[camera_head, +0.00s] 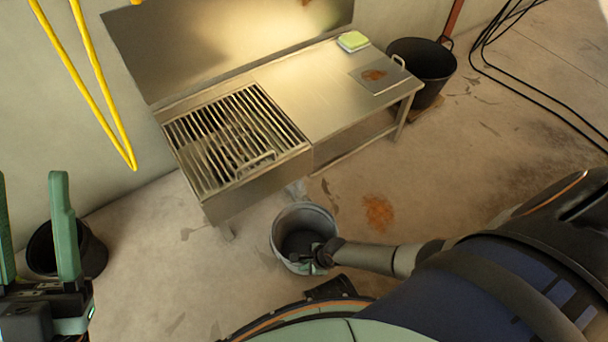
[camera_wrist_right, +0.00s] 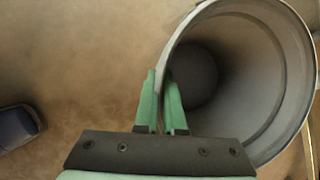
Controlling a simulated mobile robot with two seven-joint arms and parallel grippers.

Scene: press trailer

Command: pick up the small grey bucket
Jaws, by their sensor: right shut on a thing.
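The small grey bucket (camera_head: 304,218) is in the lower middle of the head view, in front of the metal grill bench, with its open mouth facing up. My right gripper (camera_head: 318,259) is at its near rim, shut on the wall. In the right wrist view the bucket (camera_wrist_right: 291,60) fills the right side, and the green fingers of the right gripper (camera_wrist_right: 163,95) sit one outside and one inside the rim. I cannot tell whether the bucket touches the floor. My left gripper (camera_head: 35,225) is at the left edge, its green fingers apart, with nothing seen between them.
The steel bench (camera_head: 315,95) carries a slatted grill (camera_head: 235,138), a sponge (camera_head: 353,41) and a stained plate (camera_head: 379,76). A large black bucket (camera_head: 425,66) stands at its right end. A black bucket (camera_head: 92,250) is behind my left gripper. Cables lie at upper right.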

